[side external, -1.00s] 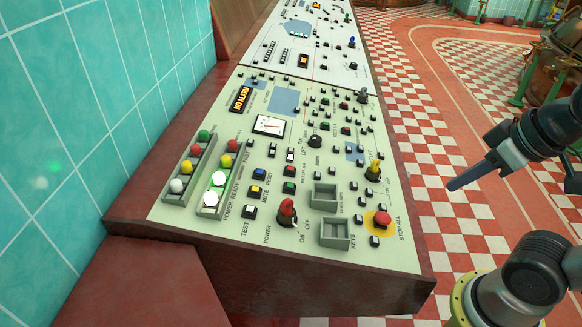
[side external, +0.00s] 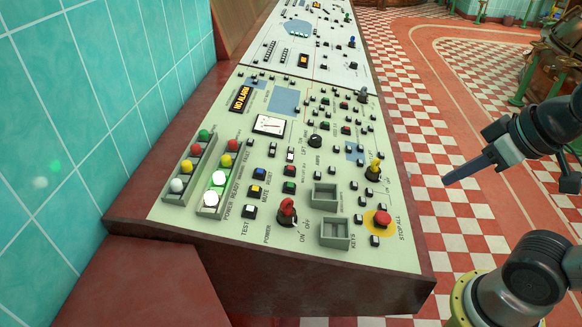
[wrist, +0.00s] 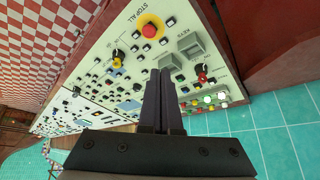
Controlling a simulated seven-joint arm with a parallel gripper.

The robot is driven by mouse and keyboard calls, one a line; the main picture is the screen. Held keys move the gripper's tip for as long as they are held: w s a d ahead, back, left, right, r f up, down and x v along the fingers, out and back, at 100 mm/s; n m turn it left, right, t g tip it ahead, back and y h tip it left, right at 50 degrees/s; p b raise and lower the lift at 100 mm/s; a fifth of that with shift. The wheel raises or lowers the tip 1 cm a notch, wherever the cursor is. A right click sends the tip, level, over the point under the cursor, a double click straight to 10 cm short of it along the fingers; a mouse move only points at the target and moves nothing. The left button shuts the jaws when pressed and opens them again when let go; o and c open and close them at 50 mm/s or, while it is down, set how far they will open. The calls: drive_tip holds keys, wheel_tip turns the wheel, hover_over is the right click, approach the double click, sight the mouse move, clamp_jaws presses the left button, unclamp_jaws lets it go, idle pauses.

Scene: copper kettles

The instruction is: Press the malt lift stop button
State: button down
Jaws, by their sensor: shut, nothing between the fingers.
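The sloped control panel (side external: 275,215) is pale green and crowded with small buttons, switches and lamps. A red button (side external: 290,171) sits just above a green button (side external: 289,187) mid-panel; their small label is too blurred to read, so I cannot tell which button is the malt lift stop. My gripper (side external: 446,183) is shut and empty, to the right of the panel's edge and apart from it. In the wrist view, its dark fingers (wrist: 161,72) point towards the panel and hide part of it.
The large red stop-all button (side external: 382,218) on a yellow disc stands at the panel's near right corner. A yellow-topped switch (side external: 374,169) and a red-handled power switch (side external: 287,210) stick up. Teal tiled wall (side external: 70,130) lies left; checkered floor is open on the right.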

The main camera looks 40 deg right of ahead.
drive_tip(key=w+a+r+m+t+y, duration=0.1)
drive_tip(key=w+a+r+m+t, duration=0.25)
drive_tip(key=w+r, duration=0.55)
drive_tip(key=m+h, duration=0.2)
drive_tip(key=m, duration=0.6)
hover_over(290, 170)
drive_tip(key=s+d, duration=0.2)
wheel_tip(290, 170, down, 16)
drive_tip(key=shift+s+t, duration=0.2)
drive_tip(key=shift+t, duration=0.25)
drive_tip(key=shift+w+a+f, duration=0.2)
drive_tip(key=shift+f, duration=1.2)
drive_tip(key=shift+w+a+f, duration=0.2)
drive_tip(key=shift+f, duration=1.25)
drive_tip(key=shift+w+a+f, duration=0.2)
drive_tip(key=shift+f, duration=1.2)
drive_tip(key=shift+f, duration=0.45)
